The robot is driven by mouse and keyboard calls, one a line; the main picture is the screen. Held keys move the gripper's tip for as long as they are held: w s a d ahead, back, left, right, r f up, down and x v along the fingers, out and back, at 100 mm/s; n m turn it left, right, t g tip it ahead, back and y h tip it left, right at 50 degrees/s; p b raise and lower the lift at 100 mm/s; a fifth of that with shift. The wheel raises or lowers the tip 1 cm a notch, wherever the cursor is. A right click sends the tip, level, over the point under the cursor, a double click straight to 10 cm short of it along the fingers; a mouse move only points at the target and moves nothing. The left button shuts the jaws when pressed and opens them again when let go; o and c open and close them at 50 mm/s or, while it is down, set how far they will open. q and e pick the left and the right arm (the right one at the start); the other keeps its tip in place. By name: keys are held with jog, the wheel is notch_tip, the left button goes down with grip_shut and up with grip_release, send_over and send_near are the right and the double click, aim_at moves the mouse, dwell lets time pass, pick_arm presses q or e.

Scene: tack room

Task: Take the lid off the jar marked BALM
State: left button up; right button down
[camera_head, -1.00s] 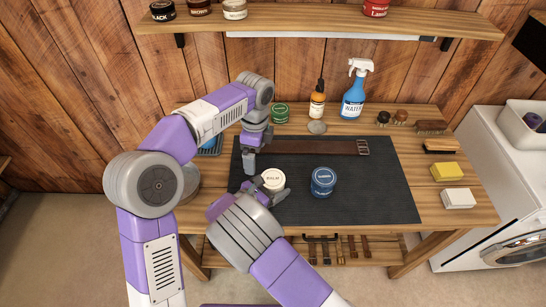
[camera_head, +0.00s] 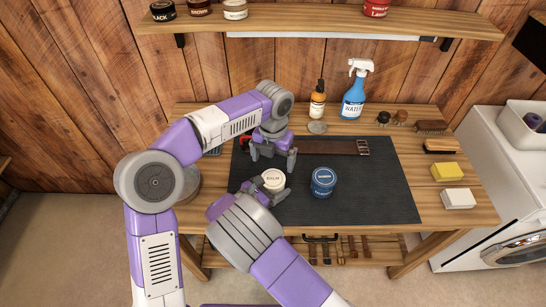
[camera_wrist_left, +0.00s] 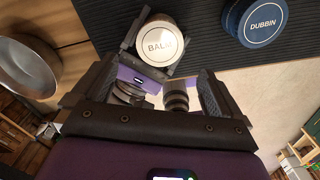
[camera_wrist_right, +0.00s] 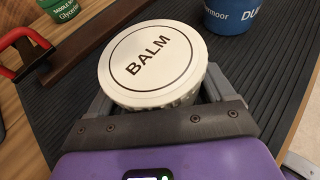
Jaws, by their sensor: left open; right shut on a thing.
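The jar marked BALM (camera_head: 274,179) stands upright on the dark mat (camera_head: 375,190), with its cream lid on top. The lid with its BALM lettering fills the middle of the right wrist view (camera_wrist_right: 153,63) and also shows in the left wrist view (camera_wrist_left: 162,40). My right gripper (camera_head: 265,188) is shut around the BALM jar from the near side; the lid hides most of the jar body. My left gripper (camera_head: 272,163) is open and empty, behind and above the jar, apart from the lid.
A blue DUBBIN jar (camera_head: 323,182) stands right of the BALM jar. A brown strap (camera_head: 335,147) lies behind. A spray bottle (camera_head: 354,92) and amber bottle (camera_head: 317,102) stand at the back. Brushes, a yellow sponge (camera_head: 447,171) and a white block (camera_head: 458,198) are on the right.

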aim_at(273, 178)
pick_arm(q)
jog(key=shift+f, duration=3.95)
jog(key=c, duration=0.9)
jog(key=o, duration=0.9)
jog(key=shift+r, duration=3.95)
jog(key=shift+f, duration=3.9)
